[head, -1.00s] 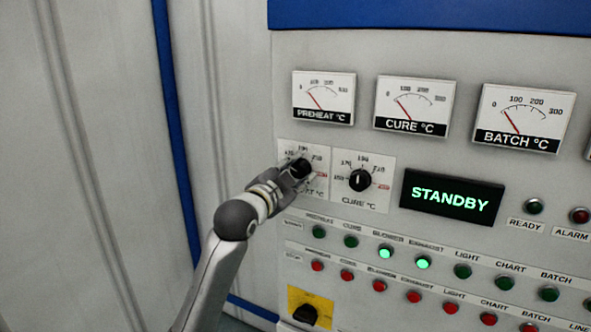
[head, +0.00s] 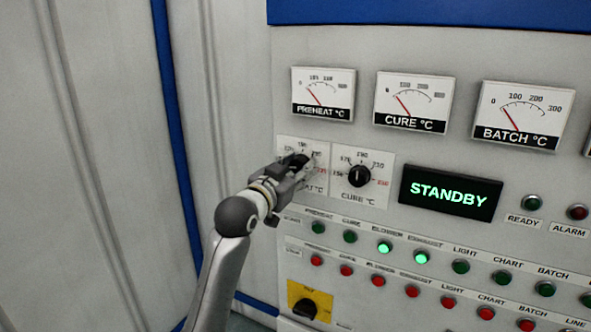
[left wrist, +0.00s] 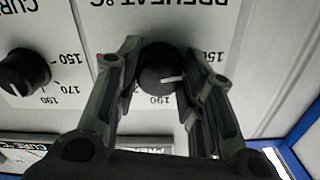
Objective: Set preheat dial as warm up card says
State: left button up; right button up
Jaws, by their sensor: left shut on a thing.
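The black preheat dial (head: 302,160) is on a white scale plate at the left of the panel. My left gripper (head: 297,168) is shut on it. In the left wrist view, upside down, the fingers (left wrist: 160,85) lie on both sides of the dial (left wrist: 158,64). Its white pointer faces right, seemingly between 150 and 170; a finger covers part of the scale. The preheat gauge (head: 322,95) is above, with its red needle low. The warm up card is not in view. My right gripper is not in view.
The cure dial (head: 359,177) is close on the right. The display (head: 450,193) reads STANDBY. Rows of green and red buttons run below; the blower and exhaust green ones are lit. A black switch on a yellow plate (head: 296,290) is lower down.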

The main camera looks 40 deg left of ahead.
pick_arm(q)
jog(key=shift+f, duration=0.15)
jog(key=o, duration=1)
jog(key=shift+o, duration=0.2)
jog(key=v, duration=0.7)
jog(key=shift+s, duration=0.2)
jog(key=shift+d, duration=0.1)
